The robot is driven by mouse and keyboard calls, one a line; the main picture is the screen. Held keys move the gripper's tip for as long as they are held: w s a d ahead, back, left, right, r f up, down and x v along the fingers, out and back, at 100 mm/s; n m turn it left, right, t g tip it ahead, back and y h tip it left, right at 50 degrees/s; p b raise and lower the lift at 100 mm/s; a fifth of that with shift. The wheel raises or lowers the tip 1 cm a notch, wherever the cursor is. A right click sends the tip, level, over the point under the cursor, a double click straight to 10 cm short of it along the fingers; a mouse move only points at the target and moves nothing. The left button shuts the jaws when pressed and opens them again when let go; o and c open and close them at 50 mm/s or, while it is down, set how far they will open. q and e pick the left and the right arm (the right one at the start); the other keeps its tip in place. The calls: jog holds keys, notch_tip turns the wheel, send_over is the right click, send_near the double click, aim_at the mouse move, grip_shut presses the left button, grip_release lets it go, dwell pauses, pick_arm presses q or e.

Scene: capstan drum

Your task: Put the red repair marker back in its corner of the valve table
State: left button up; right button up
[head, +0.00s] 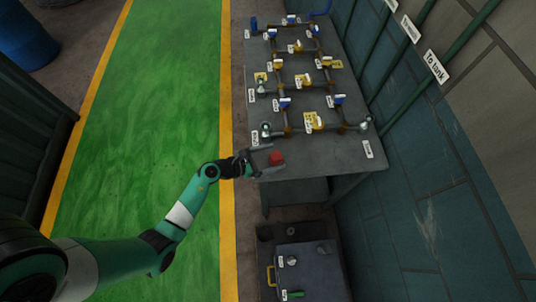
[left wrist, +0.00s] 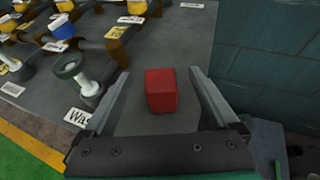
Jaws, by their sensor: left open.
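The red repair marker (head: 276,158) is a small red block standing on the near end of the grey valve table (head: 330,158). It also shows in the left wrist view (left wrist: 161,90). My left gripper (head: 262,162) is open at the table's near left corner, and in the left wrist view its two fingers (left wrist: 160,95) lie to either side of the marker. A gap shows between the marker and each finger, so it is not gripped. My right gripper is in neither view.
Pipes with blue and yellow valves (head: 312,122) fill the table beyond the marker. A small tap-like fitting (left wrist: 84,78) stands left of the fingers. A wall (head: 405,150) runs along the right.

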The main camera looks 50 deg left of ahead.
pick_arm(q)
jog(key=p+v, duration=0.2)
jog(key=v, duration=1)
jog(key=shift+p, duration=0.35)
jog(key=shift+r, duration=0.15)
